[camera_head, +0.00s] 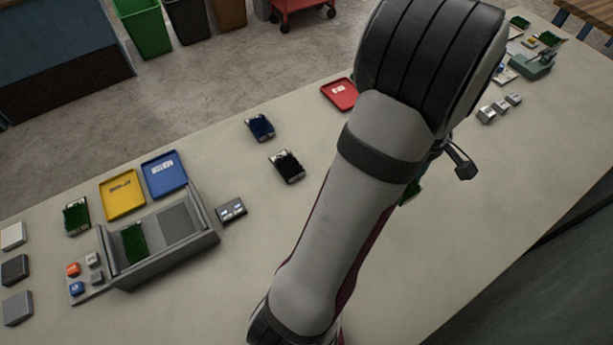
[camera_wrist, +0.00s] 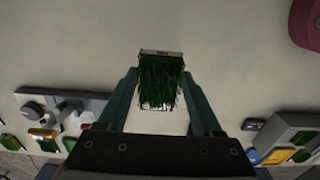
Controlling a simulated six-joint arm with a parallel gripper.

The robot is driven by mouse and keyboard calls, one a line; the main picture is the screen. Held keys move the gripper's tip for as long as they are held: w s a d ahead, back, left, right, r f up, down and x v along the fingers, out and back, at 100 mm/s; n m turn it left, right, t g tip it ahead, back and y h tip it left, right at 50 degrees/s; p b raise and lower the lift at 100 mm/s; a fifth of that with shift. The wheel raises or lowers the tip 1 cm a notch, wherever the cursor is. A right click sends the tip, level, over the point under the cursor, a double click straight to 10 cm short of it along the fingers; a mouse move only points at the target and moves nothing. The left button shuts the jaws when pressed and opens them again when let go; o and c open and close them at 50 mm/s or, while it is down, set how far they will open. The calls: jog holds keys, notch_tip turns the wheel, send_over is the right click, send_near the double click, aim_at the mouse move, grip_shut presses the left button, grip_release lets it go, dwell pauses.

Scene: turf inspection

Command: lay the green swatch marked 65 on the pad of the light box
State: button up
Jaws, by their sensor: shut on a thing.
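My gripper (camera_wrist: 160,78) is shut on a green turf swatch (camera_wrist: 159,84), with one finger on each side of it. A pale label strip runs along the swatch's far edge; its number is too small to read. In the head view my arm hides most of the gripper, and only a bit of the held green swatch (camera_head: 411,193) shows beside the arm. The light box (camera_head: 206,243) is a grey open box at the left of the table, well away from my gripper. A green swatch (camera_head: 134,242) lies in its left part, and a dark grey pad (camera_head: 174,222) is in its right part.
Yellow (camera_head: 122,195) and blue (camera_head: 165,174) trays sit behind the light box. A small button panel (camera_head: 84,276) is at its left, and a grey device (camera_head: 231,210) at its right. Dark (camera_head: 286,166) and blue (camera_head: 260,128) swatches lie mid-table. A red tray (camera_head: 339,94) is farther back.

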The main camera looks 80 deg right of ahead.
jog(key=w+a, duration=0.2)
jog(key=w, duration=1.4)
jog(key=w+a, duration=0.3)
jog(key=w, duration=1.2)
jog(key=w+a+f, duration=0.2)
jog(key=w+a, duration=0.2)
jog(key=w, duration=0.1)
jog(key=w+a+f, duration=0.2)
jog(key=w+a, duration=0.2)
jog(key=w, duration=0.1)
jog(key=w+a+f, duration=0.2)
jog(key=w+a, duration=0.1)
jog(key=w, duration=0.2)
jog(key=shift+w+a+f, duration=0.1)
jog(key=shift+w+a, duration=0.2)
jog(key=shift+a, duration=0.1)
notch_tip(320, 180, down, 3)
jog(key=shift+w+f, duration=0.1)
jog(key=shift+f, duration=0.45)
jog(key=shift+f, duration=0.15)
jog(key=o, duration=1.4)
jog(key=shift+o, duration=0.2)
